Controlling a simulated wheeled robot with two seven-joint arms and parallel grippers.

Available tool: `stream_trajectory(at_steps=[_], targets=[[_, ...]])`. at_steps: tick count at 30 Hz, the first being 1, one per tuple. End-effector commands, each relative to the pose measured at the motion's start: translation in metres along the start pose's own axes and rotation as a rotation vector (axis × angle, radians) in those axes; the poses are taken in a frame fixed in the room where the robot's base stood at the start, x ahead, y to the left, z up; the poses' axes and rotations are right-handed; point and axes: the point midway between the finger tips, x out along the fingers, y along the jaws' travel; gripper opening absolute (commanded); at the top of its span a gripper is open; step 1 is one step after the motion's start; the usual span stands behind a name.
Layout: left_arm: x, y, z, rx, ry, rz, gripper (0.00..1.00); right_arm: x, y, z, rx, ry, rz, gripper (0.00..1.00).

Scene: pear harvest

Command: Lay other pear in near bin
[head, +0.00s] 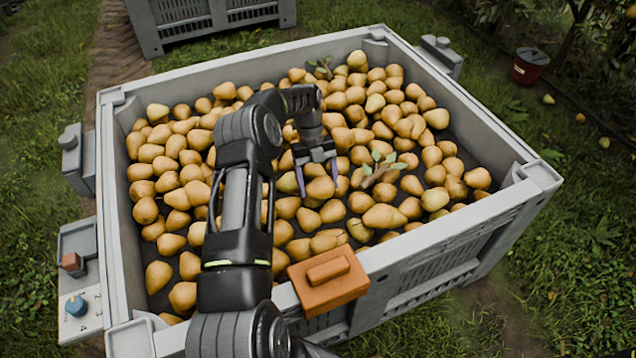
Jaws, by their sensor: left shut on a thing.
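The near bin (455,228) is a large grey crate that holds many yellow-brown pears, with dark floor showing between them in places. My left arm reaches over its front wall. My left gripper (318,178) points down among the pears near the middle of the bin, its two purple-tipped fingers closed on a pear (320,188). Other pears lie close around it, and I cannot tell whether the held pear touches them. My right gripper is not in view.
An orange-brown block (328,281) sits on the bin's front rim. Leafy sprigs (383,168) lie on the pears. Another grey bin (205,20) stands behind. A red bucket (529,67) and a few loose pears (548,99) are on the grass at right.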

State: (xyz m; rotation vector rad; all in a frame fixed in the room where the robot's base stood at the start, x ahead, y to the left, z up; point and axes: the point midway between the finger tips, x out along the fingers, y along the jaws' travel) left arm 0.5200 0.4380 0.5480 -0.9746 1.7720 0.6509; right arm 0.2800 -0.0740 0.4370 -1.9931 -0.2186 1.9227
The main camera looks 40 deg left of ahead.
Motion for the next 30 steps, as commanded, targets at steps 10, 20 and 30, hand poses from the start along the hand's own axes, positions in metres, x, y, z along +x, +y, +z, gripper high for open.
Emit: stream_trajectory(at_steps=[10,20,30], targets=[[0.0028,-0.0002,0.0013,0.0,0.0,0.0,0.25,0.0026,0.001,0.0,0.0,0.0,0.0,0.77],[0.0028,-0.0001,0.0013,0.0,0.0,0.0,0.94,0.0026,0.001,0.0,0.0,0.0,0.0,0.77],[0.0025,0.0001,0.0011,0.0,0.0,0.0,1.0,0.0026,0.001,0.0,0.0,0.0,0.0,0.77]])
